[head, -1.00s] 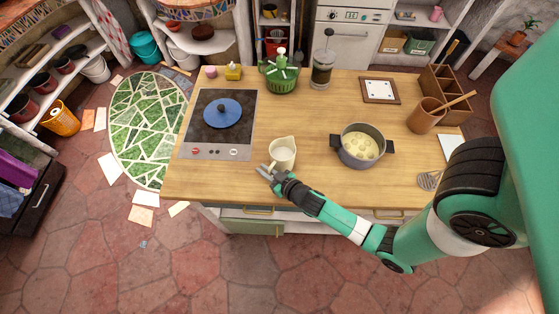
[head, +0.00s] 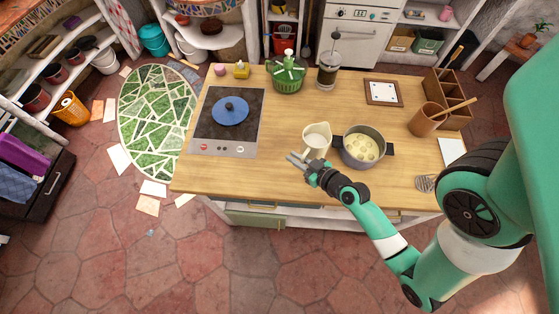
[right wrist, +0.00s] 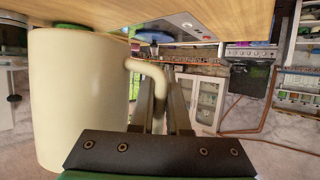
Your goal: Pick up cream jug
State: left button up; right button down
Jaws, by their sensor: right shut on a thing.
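The cream jug (head: 317,141) is a pale jug with a pouring lip, upright at the front middle of the counter, just left of the pot. My right gripper (head: 297,160) is at its front-left side in the head view. In the right wrist view the jug's smooth body (right wrist: 80,95) fills the left, and its curved handle (right wrist: 150,70) runs in between the fingers of my right gripper (right wrist: 166,85), which is shut on it. I cannot tell whether the jug's base touches the counter. My left gripper is not in view.
A grey pot (head: 364,160) with pale contents stands close to the jug's right. A green container (head: 288,80) and a French press (head: 327,72) stand behind. The wood between cooktop and jug is clear.

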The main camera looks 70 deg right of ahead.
aim_at(312, 157)
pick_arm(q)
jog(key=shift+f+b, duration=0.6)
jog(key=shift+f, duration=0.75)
pick_arm(e)
jog(key=shift+s+d+r, duration=0.1)
jog(key=shift+s+r, duration=0.3)
jog(key=shift+s, duration=0.45)
jog(key=shift+s+d+r, duration=0.1)
jog(key=shift+s+r, duration=0.35)
jog(key=shift+s, duration=0.4)
jog(key=shift+s+r, duration=0.4)
jog(key=shift+s, duration=0.45)
jog(key=c, duration=1.5)
grip_release()
grip_shut()
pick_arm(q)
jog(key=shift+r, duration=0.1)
pick_arm(e)
jog(key=shift+d, duration=0.1)
